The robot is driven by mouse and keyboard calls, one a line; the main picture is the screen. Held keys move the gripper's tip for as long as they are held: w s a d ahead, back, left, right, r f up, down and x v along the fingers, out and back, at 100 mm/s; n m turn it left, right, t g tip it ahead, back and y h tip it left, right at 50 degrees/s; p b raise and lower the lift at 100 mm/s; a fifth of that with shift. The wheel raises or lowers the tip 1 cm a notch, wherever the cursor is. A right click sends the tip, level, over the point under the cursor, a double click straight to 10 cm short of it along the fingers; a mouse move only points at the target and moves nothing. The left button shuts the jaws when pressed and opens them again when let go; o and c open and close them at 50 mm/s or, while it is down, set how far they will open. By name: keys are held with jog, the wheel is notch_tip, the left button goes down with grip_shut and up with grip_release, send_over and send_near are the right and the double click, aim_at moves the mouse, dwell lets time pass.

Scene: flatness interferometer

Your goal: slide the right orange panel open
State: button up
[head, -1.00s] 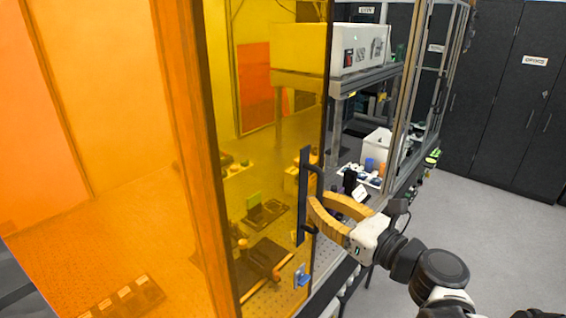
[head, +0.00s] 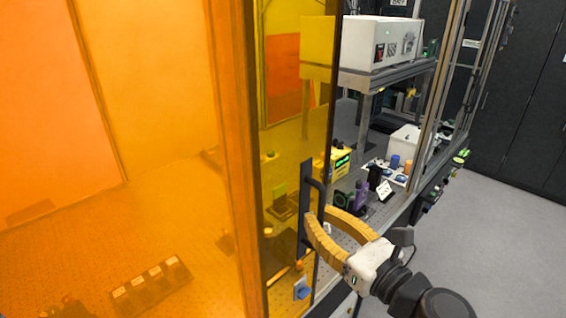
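The right orange panel (head: 290,130) is a see-through yellow-orange sheet, partly overlapped on its left by the other orange panel (head: 160,110). An open gap lies beyond its right edge. The fingers are spread apart, with the tips level with the bar's middle. Whether either finger touches the bar is hard to tell.
Through the gap show a device with a green display (head: 342,162), a purple bottle (head: 361,194) and a white box (head: 404,142). A white instrument (head: 382,42) sits on a shelf above. A blue block (head: 302,291) is low on the panel. Grey floor (head: 500,230) is free at right.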

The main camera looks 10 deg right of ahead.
aim_at(310, 165)
jog(key=shift+o, duration=1.1)
jog(key=shift+r, duration=0.1)
jog(key=shift+r, duration=4.95)
